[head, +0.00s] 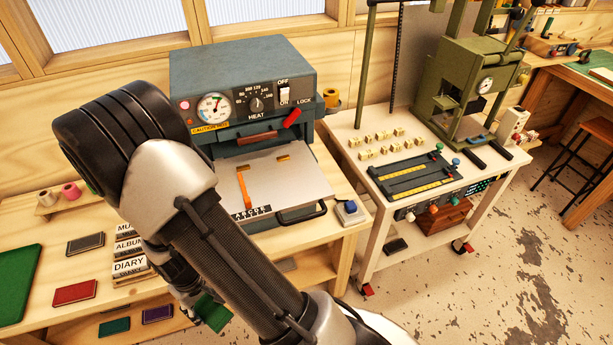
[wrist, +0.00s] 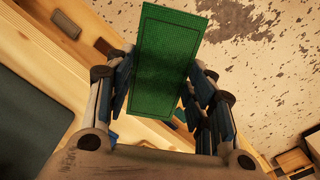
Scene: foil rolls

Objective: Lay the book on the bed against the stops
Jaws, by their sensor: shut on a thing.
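My gripper (wrist: 160,88) is shut on a green book (wrist: 160,45), with blue-padded fingers on both sides of it. In the head view the green book (head: 214,313) shows below my forearm, low by the table's front edge, and my gripper (head: 193,290) is partly hidden there. The pale metal bed (head: 290,184) sticks out from the grey press and is empty of books. Two small brass-coloured pieces, which look like the stops (head: 283,157), sit near its back. An orange strip (head: 243,188) lies along its left side. The book is apart from the bed.
The press (head: 245,75) stands over the bed, with a red-tipped lever (head: 291,118) at its right. A red book (head: 75,292), a dark book (head: 85,244) and labelled blocks (head: 129,265) lie on the table at left. A blue-button box (head: 349,210) sits right of the bed.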

